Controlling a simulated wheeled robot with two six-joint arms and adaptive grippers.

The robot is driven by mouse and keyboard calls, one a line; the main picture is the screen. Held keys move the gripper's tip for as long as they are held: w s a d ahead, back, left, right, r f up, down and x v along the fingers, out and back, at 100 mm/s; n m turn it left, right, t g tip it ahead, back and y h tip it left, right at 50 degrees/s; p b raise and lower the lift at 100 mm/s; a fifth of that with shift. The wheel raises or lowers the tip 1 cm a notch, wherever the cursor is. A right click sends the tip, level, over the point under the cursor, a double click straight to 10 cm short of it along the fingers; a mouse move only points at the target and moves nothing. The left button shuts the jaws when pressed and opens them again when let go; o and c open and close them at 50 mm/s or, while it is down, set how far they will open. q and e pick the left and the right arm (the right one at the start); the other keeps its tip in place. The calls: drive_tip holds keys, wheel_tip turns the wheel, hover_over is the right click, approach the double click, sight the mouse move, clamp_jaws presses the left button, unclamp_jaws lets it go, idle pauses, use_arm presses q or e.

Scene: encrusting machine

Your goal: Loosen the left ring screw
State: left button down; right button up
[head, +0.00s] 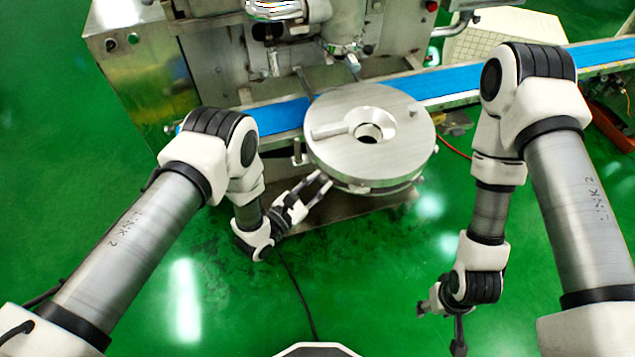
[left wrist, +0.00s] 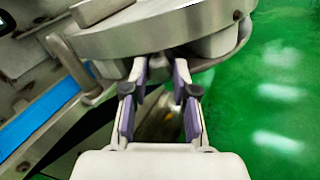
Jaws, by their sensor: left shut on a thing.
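A round steel disc (head: 385,115) with a central hole and a raised bar sits on the machine beside the conveyor. My left gripper (head: 326,181) reaches under the disc's near left edge. In the left wrist view my left gripper (left wrist: 161,68) has its two purple-padded fingers at the underside of the disc (left wrist: 155,30). It is shut on the left ring screw, which is mostly hidden between the fingertips and under the rim. My right gripper (head: 440,328) hangs low at the right, away from the machine, with its fingers apart and empty.
A blue conveyor belt (head: 455,82) runs behind the disc; it also shows in the left wrist view (left wrist: 40,118). A metal post (left wrist: 72,62) stands left of my fingers. A steel cabinet (head: 140,75) stands at the back left.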

use_arm(q)
drive_tip(key=c, duration=0.9)
unclamp_jaws()
drive_tip(key=shift+f, duration=0.1)
drive_tip(key=v, duration=1.2)
